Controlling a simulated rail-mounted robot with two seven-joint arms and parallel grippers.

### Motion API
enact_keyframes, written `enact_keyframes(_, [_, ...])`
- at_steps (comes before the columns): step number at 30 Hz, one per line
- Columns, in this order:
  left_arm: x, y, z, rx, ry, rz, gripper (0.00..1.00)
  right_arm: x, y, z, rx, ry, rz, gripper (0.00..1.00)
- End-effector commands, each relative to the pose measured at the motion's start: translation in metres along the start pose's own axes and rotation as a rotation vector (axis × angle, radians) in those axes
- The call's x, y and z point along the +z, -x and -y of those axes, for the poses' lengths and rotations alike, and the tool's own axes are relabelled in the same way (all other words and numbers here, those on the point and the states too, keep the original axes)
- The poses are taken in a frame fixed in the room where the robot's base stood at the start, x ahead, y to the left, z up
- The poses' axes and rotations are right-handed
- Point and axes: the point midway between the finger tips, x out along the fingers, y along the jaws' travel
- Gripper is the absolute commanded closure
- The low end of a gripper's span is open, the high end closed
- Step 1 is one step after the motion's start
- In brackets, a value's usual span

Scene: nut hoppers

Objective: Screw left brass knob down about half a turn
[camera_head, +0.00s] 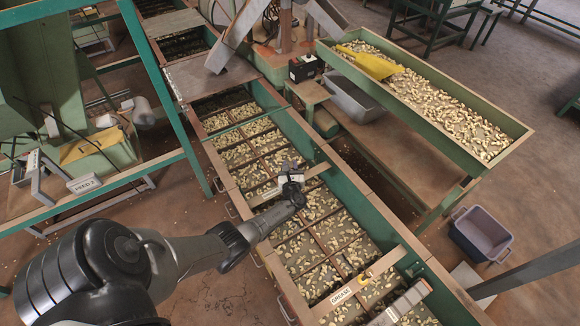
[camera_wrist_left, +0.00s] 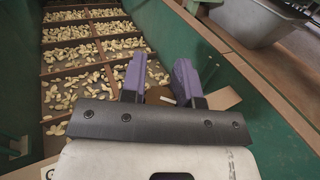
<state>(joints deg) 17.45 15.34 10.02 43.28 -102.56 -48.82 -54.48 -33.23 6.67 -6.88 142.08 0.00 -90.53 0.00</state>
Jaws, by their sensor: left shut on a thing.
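My left gripper (camera_head: 291,181) is over a pale crossbar (camera_head: 262,197) that spans the compartmented nut trough. A second brass-coloured knob (camera_head: 363,281) sits on the nearer crossbar, beside the GREASE label (camera_head: 341,296).
The green trough wall (camera_head: 352,208) runs close along the right of my gripper. Nuts fill the compartments. A purple-grey crate (camera_head: 480,233) stands on the floor.

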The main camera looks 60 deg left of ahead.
Motion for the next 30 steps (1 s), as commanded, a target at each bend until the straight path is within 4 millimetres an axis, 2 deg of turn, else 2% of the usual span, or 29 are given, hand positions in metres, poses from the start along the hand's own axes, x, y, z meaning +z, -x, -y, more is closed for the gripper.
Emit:
enact_keyframes(1, [0.0,0.0,0.0,0.0,0.0,0.0,0.82,0.0,0.0,0.0,-0.001,-0.001,0.0,0.38])
enact_keyframes(5, [0.0,0.0,0.0,0.0,0.0,0.0,0.95,0.0,0.0,0.001,-0.001,-0.002,0.0,0.38])
enact_keyframes(13, [0.0,0.0,0.0,-0.039,-0.001,0.001,0.95,0.0,-0.001,0.0,-0.001,-0.001,0.0,0.38])
enact_keyframes(20, [-0.001,0.0,0.002,-0.185,-0.003,0.003,0.95,0.002,-0.005,-0.001,0.004,0.005,0.0,0.38])
enact_keyframes(30, [-0.005,0.002,0.007,-0.482,-0.006,0.004,0.95,0.011,-0.033,-0.001,0.006,0.008,0.001,0.38])
